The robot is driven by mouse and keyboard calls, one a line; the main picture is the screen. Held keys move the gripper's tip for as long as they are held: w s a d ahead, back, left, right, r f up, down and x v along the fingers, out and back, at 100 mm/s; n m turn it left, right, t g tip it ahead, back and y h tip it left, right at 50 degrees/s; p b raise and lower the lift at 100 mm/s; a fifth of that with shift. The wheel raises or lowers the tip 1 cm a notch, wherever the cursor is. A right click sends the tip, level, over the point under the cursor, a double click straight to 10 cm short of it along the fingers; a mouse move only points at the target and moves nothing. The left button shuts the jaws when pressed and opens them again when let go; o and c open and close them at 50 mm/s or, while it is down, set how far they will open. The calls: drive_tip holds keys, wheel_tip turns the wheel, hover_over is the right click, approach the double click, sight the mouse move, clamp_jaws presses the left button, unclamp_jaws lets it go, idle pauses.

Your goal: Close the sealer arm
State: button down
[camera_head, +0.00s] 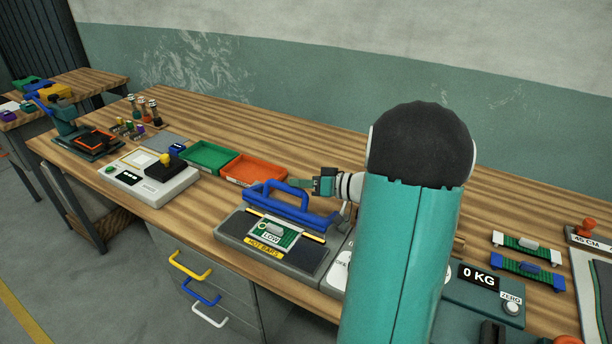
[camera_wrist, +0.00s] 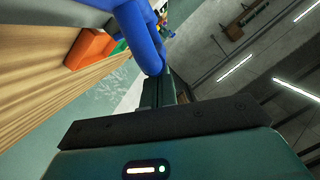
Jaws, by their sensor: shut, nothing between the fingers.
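The sealer (camera_head: 272,243) is a dark grey box at the bench's front edge, with a yellow HOT BARS label and a green LOW slider panel. Its blue sealer arm (camera_head: 262,205) stands raised at the back of the base, with a bar handle at its top. My gripper (camera_head: 298,186) is shut and empty at the right end of the blue handle, pointing left. In the wrist view, the blue arm (camera_wrist: 138,32) passes close by my shut fingers (camera_wrist: 155,88). I cannot tell whether they touch it.
Green (camera_head: 209,156) and orange (camera_head: 254,170) trays lie behind the sealer. A white device with a yellow-knobbed lever (camera_head: 150,184) stands to the left. A 0 KG scale (camera_head: 480,290) is to the right. My arm hides the bench between. Bench behind the trays is clear.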

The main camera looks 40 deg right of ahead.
sight(294, 209)
drive_tip(key=shift+s+a+f+n+h, duration=0.15)
drive_tip(key=shift+a+f+n, duration=0.05)
drive_tip(key=shift+a+n, duration=0.2)
drive_tip(key=shift+s+a+f+n+h, duration=0.1)
drive_tip(key=shift+a+f+n+h, duration=0.05)
drive_tip(key=shift+a+n, duration=0.2)
drive_tip(key=shift+s+a+f, duration=0.2)
drive_tip(key=shift+a+f, duration=0.2)
drive_tip(key=shift+a, duration=0.1)
drive_tip(key=shift+s+a+f, duration=0.15)
drive_tip(key=shift+a+f, duration=0.2)
drive_tip(key=shift+a, duration=0.1)
drive_tip(key=shift+w+d+r, duration=0.1)
drive_tip(key=shift+d+r, duration=0.05)
drive_tip(key=shift+r, duration=0.4)
drive_tip(key=r, duration=0.2)
drive_tip(key=s+r, duration=0.1)
drive_tip(key=shift+d, duration=0.35)
drive_tip(key=v, duration=0.9)
